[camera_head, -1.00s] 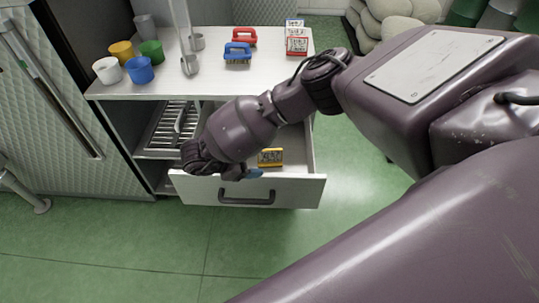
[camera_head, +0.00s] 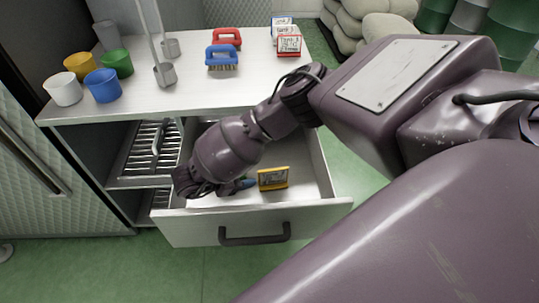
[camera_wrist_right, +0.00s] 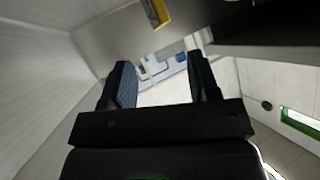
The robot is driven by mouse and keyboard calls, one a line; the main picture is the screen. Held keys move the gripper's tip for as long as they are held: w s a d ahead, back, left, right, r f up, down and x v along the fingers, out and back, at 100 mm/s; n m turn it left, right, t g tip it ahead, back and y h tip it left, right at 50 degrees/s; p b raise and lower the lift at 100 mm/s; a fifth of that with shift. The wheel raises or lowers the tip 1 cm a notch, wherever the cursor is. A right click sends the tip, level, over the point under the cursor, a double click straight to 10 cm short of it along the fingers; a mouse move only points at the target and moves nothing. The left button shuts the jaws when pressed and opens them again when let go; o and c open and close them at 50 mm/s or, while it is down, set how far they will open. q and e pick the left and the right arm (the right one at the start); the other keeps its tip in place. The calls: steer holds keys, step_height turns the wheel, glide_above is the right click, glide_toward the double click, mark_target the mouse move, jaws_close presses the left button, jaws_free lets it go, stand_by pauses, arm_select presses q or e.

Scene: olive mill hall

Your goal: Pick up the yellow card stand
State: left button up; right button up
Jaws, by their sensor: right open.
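The yellow card stand (camera_head: 273,178) stands upright in the open white drawer (camera_head: 318,180), near its front panel. It has a yellow frame around a dark printed face. In the right wrist view a yellow piece of it (camera_wrist_right: 157,12) shows at the top edge, beyond the fingers. My right gripper (camera_head: 242,186) is in the drawer, to the left of the card stand and apart from it. The wrist view shows its two blue-padded fingers (camera_wrist_right: 161,86) spread, with nothing between them. My left gripper is not in view.
The white counter (camera_head: 190,100) above holds cups (camera_head: 102,85), a blue brush (camera_head: 222,57), a red brush (camera_head: 227,38), ladles (camera_head: 164,74) and other card stands (camera_head: 289,43). A rack (camera_head: 152,150) sits in the open shelf to the left. The drawer's right part is bare.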

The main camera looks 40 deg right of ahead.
mark_target(271, 170)
steer(key=shift+b+x, duration=0.6)
steer(key=shift+x, duration=3.8)
steer(key=shift+d+r, duration=0.1)
steer(key=shift+r, duration=0.05)
jaws_close()
